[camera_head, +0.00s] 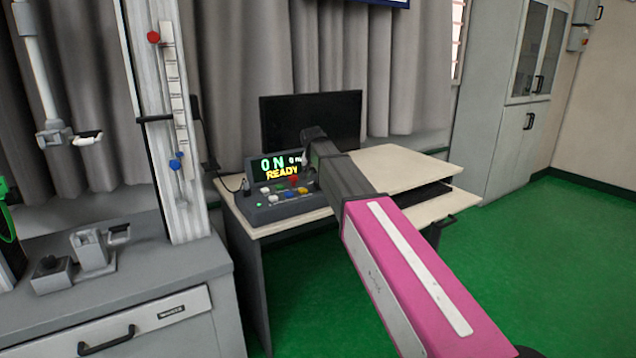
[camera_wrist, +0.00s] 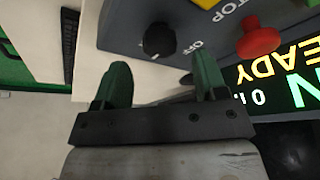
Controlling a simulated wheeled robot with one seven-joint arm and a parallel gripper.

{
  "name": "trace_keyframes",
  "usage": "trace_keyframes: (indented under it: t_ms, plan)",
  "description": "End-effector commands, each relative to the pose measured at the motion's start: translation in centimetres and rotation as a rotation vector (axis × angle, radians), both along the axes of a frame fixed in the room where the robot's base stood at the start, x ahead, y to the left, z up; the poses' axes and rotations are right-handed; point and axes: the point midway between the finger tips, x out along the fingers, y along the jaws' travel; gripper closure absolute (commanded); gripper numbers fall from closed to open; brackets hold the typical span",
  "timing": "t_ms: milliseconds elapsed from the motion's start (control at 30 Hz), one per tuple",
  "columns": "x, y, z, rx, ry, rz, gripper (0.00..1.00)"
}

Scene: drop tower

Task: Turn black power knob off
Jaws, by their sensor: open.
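The control box (camera_head: 287,199) sits on the desk, its display (camera_head: 279,167) lit with "ON" and "READY". The black power knob (camera_wrist: 159,40) shows in the wrist view on the grey panel, with "OFF" lettering beside it. In the head view I cannot make out the knob; my arm is close by it. My gripper (camera_wrist: 158,82) is open, with its two green-padded fingers apart and nothing between them. The knob lies just beyond the fingertips, roughly between them in the picture. Whether a finger touches the panel I cannot tell.
A red button (camera_wrist: 259,38) stands up from the panel beside the knob, near the right finger. A black monitor (camera_head: 312,122) stands behind the box on the desk (camera_head: 390,165). A tall rail column (camera_head: 165,120) and a grey cabinet (camera_head: 110,290) are at the left. Green floor is free at the right.

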Motion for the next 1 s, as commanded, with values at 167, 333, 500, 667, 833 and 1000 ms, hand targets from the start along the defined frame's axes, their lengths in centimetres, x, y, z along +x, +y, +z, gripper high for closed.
trace_keyframes:
  t_ms: [167, 333, 500, 667, 833, 1000]
  plan:
    - [0.9, -0.1, -2.2, 0.0, 0.001, 0.0, 0.34]
    - [1.3, -0.2, -3.1, 0.001, -0.001, 0.0, 0.34]
    - [1.4, -0.2, -3.3, 0.001, -0.001, 0.0, 0.34]
    - [1.4, -0.3, -3.3, 0.001, -0.001, 0.0, 0.41]
    - [1.4, -0.3, -3.3, 0.001, -0.001, 0.0, 0.82]
    - [1.3, -0.3, -3.3, 0.001, -0.001, 0.006, 0.82]
